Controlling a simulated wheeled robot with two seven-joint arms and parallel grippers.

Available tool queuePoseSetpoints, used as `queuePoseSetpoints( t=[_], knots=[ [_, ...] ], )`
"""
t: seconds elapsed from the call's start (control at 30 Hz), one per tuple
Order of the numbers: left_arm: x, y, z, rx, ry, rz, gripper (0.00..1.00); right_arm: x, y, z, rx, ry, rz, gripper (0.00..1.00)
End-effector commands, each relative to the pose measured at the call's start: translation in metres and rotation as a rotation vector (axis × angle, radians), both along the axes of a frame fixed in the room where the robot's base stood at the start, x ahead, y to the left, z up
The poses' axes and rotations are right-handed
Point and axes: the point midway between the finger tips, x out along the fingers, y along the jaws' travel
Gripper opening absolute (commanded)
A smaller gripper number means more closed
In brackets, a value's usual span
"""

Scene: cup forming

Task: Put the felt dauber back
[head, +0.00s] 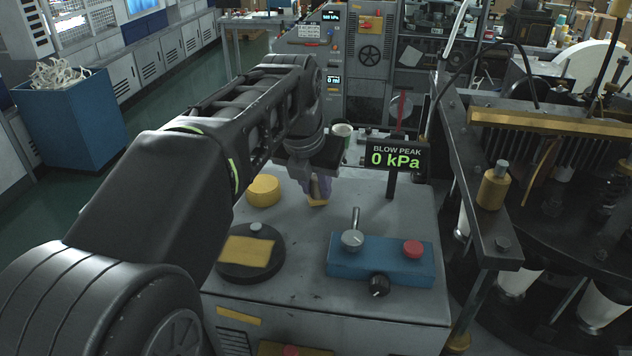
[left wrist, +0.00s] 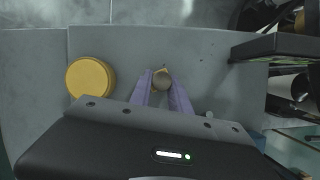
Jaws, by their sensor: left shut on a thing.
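My left gripper (head: 319,188) reaches down over the grey machine top, its purple fingers shut on a small piece that looks like the felt dauber. In the left wrist view the dauber (left wrist: 162,80) shows a round brownish end between the fingertips (left wrist: 163,86), with a bit of yellow beside it. In the head view only a yellow part (head: 317,203) shows below the fingers; the fingers hide the rest. I cannot tell whether it touches the top. A round yellow tin (head: 263,191) stands left of the gripper, also in the left wrist view (left wrist: 90,77). My right gripper is not in view.
A black round base with a yellow pad (head: 247,252) lies nearer on the machine top. A blue control box (head: 380,258) with a lever and red button is at right. The BLOW PEAK display (head: 396,158) stands behind, reading 0 kPa. Dark machinery borders the right side.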

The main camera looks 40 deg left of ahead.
Motion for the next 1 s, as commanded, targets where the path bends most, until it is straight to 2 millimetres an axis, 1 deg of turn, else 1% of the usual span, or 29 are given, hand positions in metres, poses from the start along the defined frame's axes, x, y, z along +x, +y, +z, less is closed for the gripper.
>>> queuePoseSetpoints(
  t=[0.23, 0.37, 0.4, 0.6, 0.63, 0.87, 1.0],
  knots=[
    [0.0001, 0.0001, -0.0006, 0.0, -0.001, 0.0, 0.0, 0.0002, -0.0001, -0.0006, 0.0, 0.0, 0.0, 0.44],
    [0.0, 0.0001, -0.0053, 0.0, -0.001, 0.0, 0.0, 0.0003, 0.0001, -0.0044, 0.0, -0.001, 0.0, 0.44],
    [0.0001, 0.0001, -0.0034, 0.0, -0.001, 0.0, 0.26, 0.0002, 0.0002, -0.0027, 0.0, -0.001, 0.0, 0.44],
    [-0.0001, 0.0001, -0.0036, 0.0, 0.0, 0.0, 0.42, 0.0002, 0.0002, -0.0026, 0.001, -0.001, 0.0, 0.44],
    [-0.0001, 0.0001, -0.0036, 0.0, 0.0, 0.0, 0.44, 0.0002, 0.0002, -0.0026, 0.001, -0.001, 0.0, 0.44],
    [-0.0001, 0.0, -0.0034, 0.0, 0.001, 0.0, 0.44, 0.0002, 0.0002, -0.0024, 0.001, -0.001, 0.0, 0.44],
    [-0.0005, -0.0001, 0.002, 0.0, -0.001, 0.0, 0.44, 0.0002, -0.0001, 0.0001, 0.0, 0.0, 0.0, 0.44]
  ],
)
